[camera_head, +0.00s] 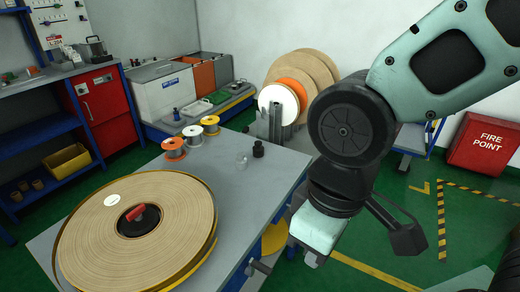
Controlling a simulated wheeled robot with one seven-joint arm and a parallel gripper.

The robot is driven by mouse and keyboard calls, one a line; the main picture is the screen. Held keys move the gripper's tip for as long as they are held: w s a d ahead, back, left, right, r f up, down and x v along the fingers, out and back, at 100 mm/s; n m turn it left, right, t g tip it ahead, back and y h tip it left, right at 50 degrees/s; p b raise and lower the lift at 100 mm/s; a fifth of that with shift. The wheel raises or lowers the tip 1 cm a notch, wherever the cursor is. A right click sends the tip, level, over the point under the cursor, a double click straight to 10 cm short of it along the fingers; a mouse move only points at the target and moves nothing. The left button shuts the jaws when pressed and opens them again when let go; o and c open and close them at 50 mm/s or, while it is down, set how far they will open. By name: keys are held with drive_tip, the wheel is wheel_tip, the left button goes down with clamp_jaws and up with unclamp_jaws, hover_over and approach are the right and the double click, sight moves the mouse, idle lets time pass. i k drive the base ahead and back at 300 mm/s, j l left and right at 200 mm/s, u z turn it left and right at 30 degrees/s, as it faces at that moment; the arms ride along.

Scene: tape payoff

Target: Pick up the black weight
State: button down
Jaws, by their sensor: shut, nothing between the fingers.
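The black weight (258,149) appears as a small dark knobbed piece standing upright on the grey table (262,190), near its far right edge. A small clear piece (242,160) stands just left of it. My gripper (311,259) hangs to the right of the weight in the picture, by the table's right edge, well apart from it. It is shut and holds nothing. Its fingertips are small and partly hidden by its pale green body.
A large tape roll (180,205) with a red-handled hub fills the table's left front. Several small wire spools (173,148) stand at the far left edge. Upright discs (318,68) and a white-faced reel (280,103) stand behind the table. Bare tabletop lies between roll and weight.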

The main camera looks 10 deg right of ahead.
sight(258, 150)
drive_tip(key=u, duration=0.4)
drive_tip(key=i+l+u, duration=0.15)
drive_tip(key=u, duration=0.3)
drive_tip(key=l+u, duration=0.4)
drive_tip(key=i+l+u, duration=0.1)
drive_tip(key=l+u, duration=0.2)
drive_tip(key=u, duration=0.15)
drive_tip(key=l+u, duration=0.25)
drive_tip(key=l, duration=1.3)
drive_tip(key=k, duration=0.05)
